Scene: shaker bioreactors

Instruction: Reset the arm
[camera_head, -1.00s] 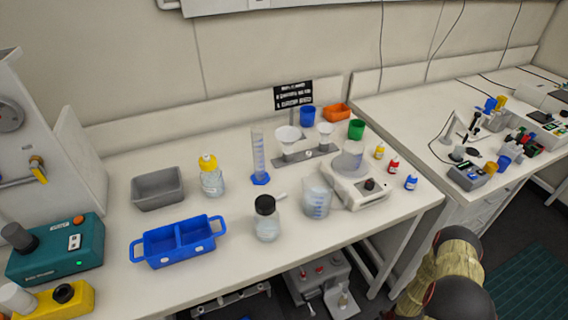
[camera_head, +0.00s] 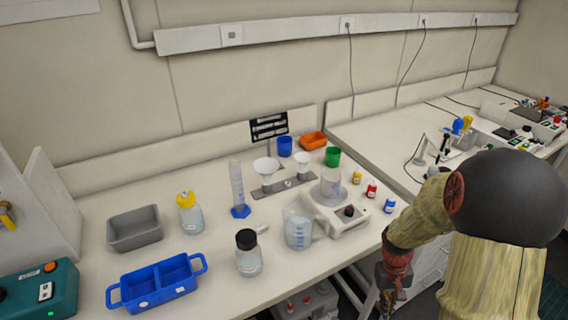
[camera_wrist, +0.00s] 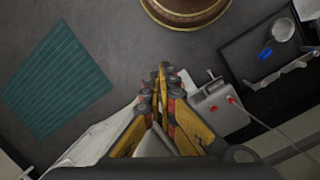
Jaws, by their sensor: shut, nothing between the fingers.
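My arm rises at the right of the head view, with its forearm bent down beside the front right corner of the bench (camera_head: 330,255). My gripper (camera_wrist: 163,68) shows in the wrist view, pointing down over the dark floor. Its yellow and black fingers meet at the tips, with nothing between them. In the head view the fingertips cannot be made out.
The bench holds a blue two-part tray (camera_head: 155,282), a grey bin (camera_head: 134,230), a black-capped bottle (camera_head: 248,255), a beaker (camera_head: 298,232) and a white balance (camera_head: 345,217). The wrist view shows a grey red-knobbed device (camera_wrist: 215,108) and a green floor mat (camera_wrist: 58,82).

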